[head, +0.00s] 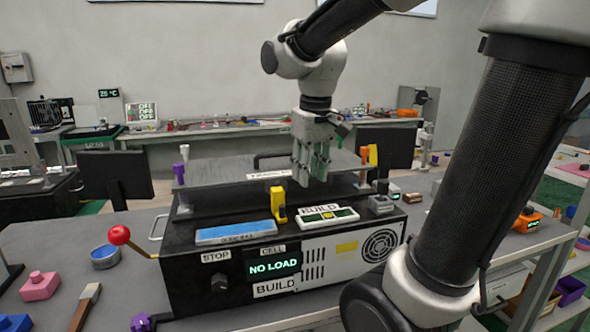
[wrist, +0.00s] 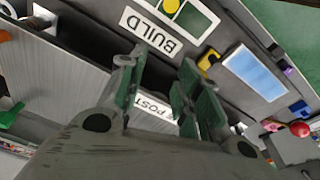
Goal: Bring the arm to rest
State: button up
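My arm reaches in from the right of the head view, with my gripper (head: 312,172) pointing down above the black machine (head: 190,281). In the wrist view my gripper (wrist: 160,78) has its two green-padded fingers apart with nothing between them. Beyond the fingers lie a white BUILD label (wrist: 151,29) and the machine's top. The fingers look clear of the machine, though the exact height is hard to tell. My gripper is behind the green and white BUILD panel (head: 328,216) in the head view.
A red-knobbed lever (head: 120,235) stands at the machine's left. A yellow upright piece (head: 278,204) and a blue plate (head: 236,231) are on top. The display (head: 274,267) reads NO LOAD. A pink block (head: 40,286) and blue round container (head: 105,256) lie on the bench at left.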

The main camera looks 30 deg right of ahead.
jog(key=shift+s+f, duration=0.1)
jog(key=shift+f, duration=0.2)
jog(key=s+d+t, duration=0.2)
jog(key=s, duration=0.9)
jog(key=shift+s+f+m+t, duration=0.2)
jog(key=shift+f+m+t, duration=0.2)
jog(key=shift+d, duration=0.1)
